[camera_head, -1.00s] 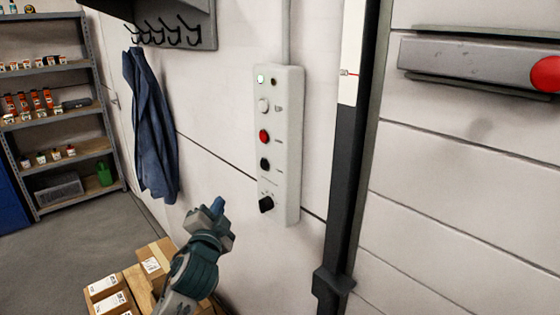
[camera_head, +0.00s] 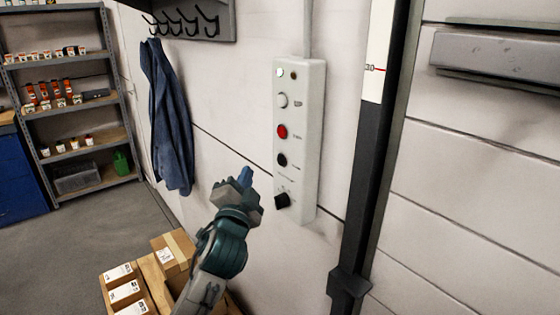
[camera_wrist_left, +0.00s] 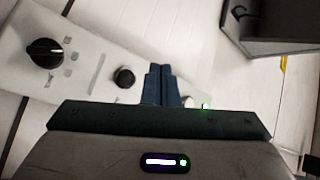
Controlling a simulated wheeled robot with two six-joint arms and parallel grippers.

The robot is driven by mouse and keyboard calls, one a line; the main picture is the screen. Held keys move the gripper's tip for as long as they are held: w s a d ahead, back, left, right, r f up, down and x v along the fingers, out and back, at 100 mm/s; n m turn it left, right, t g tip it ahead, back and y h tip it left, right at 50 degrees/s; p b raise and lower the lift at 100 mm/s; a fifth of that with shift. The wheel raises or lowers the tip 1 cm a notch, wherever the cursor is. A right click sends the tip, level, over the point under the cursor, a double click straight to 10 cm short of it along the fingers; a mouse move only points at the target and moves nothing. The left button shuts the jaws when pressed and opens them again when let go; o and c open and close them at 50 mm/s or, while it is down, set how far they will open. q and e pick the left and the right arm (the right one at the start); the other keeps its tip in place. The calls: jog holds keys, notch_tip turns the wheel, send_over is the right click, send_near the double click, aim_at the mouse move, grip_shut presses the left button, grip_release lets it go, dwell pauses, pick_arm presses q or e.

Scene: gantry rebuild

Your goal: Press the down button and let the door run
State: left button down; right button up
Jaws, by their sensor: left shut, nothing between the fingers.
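The grey-white control panel (camera_head: 312,150) is on the wall in the head view. From top to bottom it has small lights, a white button (camera_head: 282,100), a red button (camera_head: 282,131), a black button (camera_head: 282,160) and a black knob (camera_head: 282,200). My left gripper (camera_head: 246,175) is shut and empty, left of the panel and a little below the black button's height. In the left wrist view the panel lies slantwise, with the knob (camera_wrist_left: 45,50) and black button (camera_wrist_left: 124,77) left of my blue fingertips (camera_wrist_left: 163,72). The fingers hide part of the panel. My right gripper is out of view.
A dark vertical rail (camera_head: 365,180) with a marked white strip stands right of the panel, beside pale horizontal sections (camera_head: 480,190). A blue coat (camera_head: 168,120) hangs on hooks at left. Cardboard boxes (camera_head: 172,255) lie below, and a shelf (camera_head: 70,130) stands farther back.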

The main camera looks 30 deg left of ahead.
aim_at(281, 161)
pick_arm(q)
jog(key=w+d, duration=0.2)
jog(key=w, duration=0.3)
jog(key=shift+w+d, duration=0.3)
jog(key=shift+w, duration=0.1)
dwell(0.9)
jog(key=shift+w, duration=0.1)
dwell(0.8)
jog(key=shift+w+d+p, duration=0.15)
jog(key=shift+w+p, duration=0.15)
